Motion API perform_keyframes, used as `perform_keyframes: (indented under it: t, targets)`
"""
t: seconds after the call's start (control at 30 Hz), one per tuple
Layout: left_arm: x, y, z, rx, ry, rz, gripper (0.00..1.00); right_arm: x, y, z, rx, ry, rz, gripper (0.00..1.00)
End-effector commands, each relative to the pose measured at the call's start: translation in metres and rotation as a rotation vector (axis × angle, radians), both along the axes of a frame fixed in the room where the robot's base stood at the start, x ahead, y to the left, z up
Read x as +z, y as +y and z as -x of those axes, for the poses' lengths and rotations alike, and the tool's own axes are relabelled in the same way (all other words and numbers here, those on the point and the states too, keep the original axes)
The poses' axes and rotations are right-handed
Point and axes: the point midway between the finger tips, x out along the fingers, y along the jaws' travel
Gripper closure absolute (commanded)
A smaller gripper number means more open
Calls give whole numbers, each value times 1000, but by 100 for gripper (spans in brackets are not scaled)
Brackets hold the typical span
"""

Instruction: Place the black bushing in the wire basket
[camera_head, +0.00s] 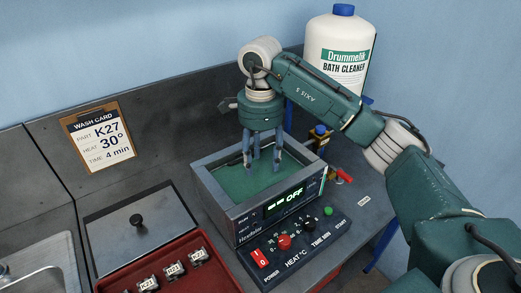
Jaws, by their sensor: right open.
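My right gripper (264,166) points down, its fingers spread, over or inside the open bath (216,198) of green liquid. I see nothing between its fingers. I cannot tell whether the fingertips touch the liquid. I cannot make out a black bushing or a wire basket; the gripper hides part of the bath's far side. A red tray (203,240) at the lower left holds several small pieces labelled K27 (173,269). My left gripper is out of the picture.
A flat lid (112,241) with a black knob lies left of the bath. The control panel (296,250) in front has knobs, a power switch and an OFF display. A bath cleaner bottle (335,50) stands behind my right arm. A wash card (98,138) hangs on the back panel. A sink (35,268) is at lower left.

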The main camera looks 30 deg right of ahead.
Motion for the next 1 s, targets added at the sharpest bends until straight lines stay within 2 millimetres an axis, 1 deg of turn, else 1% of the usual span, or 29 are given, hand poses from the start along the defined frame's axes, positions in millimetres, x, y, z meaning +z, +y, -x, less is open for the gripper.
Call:
perform_keyframes:
  t: [0.03,0.1,0.2,0.33,0.5,1.0]
  targets:
    - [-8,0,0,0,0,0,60,9,1,-1,0,-6,-2,51]
    - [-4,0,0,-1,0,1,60,25,0,-1,-1,-5,2,51]
    - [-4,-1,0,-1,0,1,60,39,-1,-1,-2,-4,2,51]
    - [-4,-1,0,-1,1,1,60,51,0,0,-1,-1,0,51]
    - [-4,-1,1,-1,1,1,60,57,0,0,-1,1,1,51]
    - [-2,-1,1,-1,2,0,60,59,0,0,0,1,0,51]
